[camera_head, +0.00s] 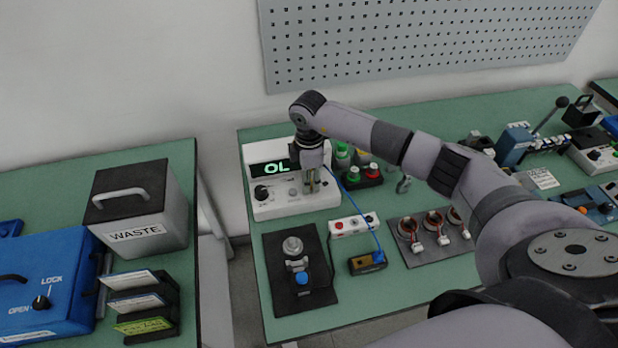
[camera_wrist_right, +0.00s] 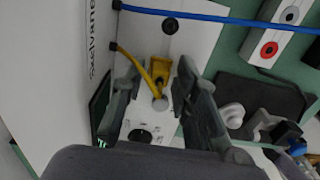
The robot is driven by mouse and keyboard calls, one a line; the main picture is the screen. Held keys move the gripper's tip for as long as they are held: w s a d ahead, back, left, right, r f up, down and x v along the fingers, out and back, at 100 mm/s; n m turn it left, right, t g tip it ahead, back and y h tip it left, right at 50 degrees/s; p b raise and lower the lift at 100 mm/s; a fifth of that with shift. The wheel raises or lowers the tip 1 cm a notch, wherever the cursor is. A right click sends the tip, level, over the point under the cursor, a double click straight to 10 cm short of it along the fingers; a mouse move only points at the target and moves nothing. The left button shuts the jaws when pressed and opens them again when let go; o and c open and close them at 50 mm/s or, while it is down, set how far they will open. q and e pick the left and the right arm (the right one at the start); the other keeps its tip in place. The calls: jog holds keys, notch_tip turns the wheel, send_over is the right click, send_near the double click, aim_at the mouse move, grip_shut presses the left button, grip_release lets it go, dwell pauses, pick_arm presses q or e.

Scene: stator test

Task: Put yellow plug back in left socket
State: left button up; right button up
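The yellow plug (camera_wrist_right: 160,70) with its yellow cable (camera_wrist_right: 132,60) shows in the right wrist view, in front of the white meter panel (camera_wrist_right: 125,25). I cannot tell whether it sits in a socket or is apart from the panel. A dark round socket or plug end (camera_wrist_right: 170,26) is on the panel. My right gripper (camera_wrist_right: 155,80) is open, its two fingers on either side of the plug with clear gaps. In the head view my right gripper (camera_head: 312,183) is at the front of the white meter (camera_head: 290,207), hiding part of it. My left gripper is out of view.
The meter's display (camera_head: 271,168) reads OL. A blue cable (camera_head: 366,222) runs from the meter to a small dark box (camera_head: 367,263). A black fixture plate (camera_head: 320,285) and a white button strip (camera_head: 353,225) lie in front. A waste bin (camera_head: 170,215) stands left.

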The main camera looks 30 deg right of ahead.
jog(key=shift+o, duration=0.8)
jog(key=shift+r, duration=0.1)
notch_tip(320, 180, up, 12)
dwell(0.6)
